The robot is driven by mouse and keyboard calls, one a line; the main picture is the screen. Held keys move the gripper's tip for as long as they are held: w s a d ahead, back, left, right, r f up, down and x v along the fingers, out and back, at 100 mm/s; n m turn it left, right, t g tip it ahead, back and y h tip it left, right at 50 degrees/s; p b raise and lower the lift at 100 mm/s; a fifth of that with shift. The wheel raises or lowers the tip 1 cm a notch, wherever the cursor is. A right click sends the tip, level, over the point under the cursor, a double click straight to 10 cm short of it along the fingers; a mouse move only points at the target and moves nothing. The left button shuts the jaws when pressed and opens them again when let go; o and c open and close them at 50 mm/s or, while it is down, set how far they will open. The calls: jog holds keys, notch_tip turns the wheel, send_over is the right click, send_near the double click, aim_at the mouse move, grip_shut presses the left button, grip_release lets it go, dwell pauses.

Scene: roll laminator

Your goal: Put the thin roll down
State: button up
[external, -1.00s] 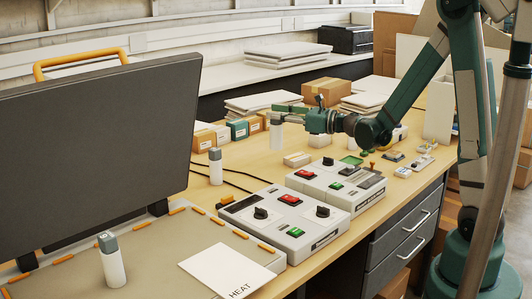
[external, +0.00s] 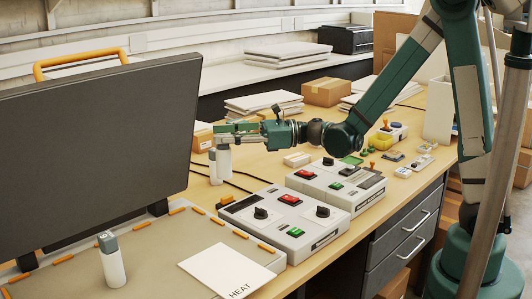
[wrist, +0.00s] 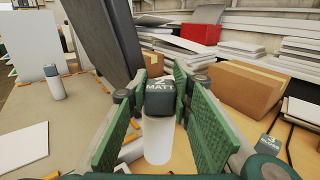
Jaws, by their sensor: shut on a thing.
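My gripper (external: 226,128) is shut on a white roll with a grey cap (external: 224,158), held upright above the bench beyond the control boxes. In the wrist view the same roll (wrist: 158,140) sits between my green fingers (wrist: 160,100), and its cap reads "MATT". A third such roll (external: 112,262) stands upright on the mat at the front left.
A large dark panel (external: 100,150) stands close on the left. Control boxes (external: 280,220) with knobs and buttons lie in front, with a "HEAT" card (external: 228,270) beside them. A cardboard box (external: 327,92) and stacked sheets (external: 263,103) are behind. Bare bench shows right of the held roll (external: 262,165).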

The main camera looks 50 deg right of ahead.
jog(key=s+a+r+n+g+y, duration=0.1)
jog(key=s+a, duration=0.8)
jog(key=a, duration=0.9)
jog(key=s+a+n+g+y, duration=0.1)
jog(key=s+a+n+g, duration=0.3)
jog(key=s+a, duration=0.6)
jog(key=s+a+r+n+g+y, duration=0.1)
jog(key=s+a+g, duration=0.5)
jog(key=a, duration=2.1)
jog(key=s+n+p, duration=0.1)
jog(key=s, duration=0.2)
jog(key=shift+s+a+r+n+y, duration=0.15)
jog(key=shift+s+r+n+y, duration=0.15)
jog(key=shift+r+y, duration=0.1)
notch_tip(320, 180, down, 6)
jog(key=b, duration=0.1)
jog(key=shift+f, duration=0.2)
jog(key=shift+f+b, duration=0.5)
jog(key=shift+f, duration=1.55)
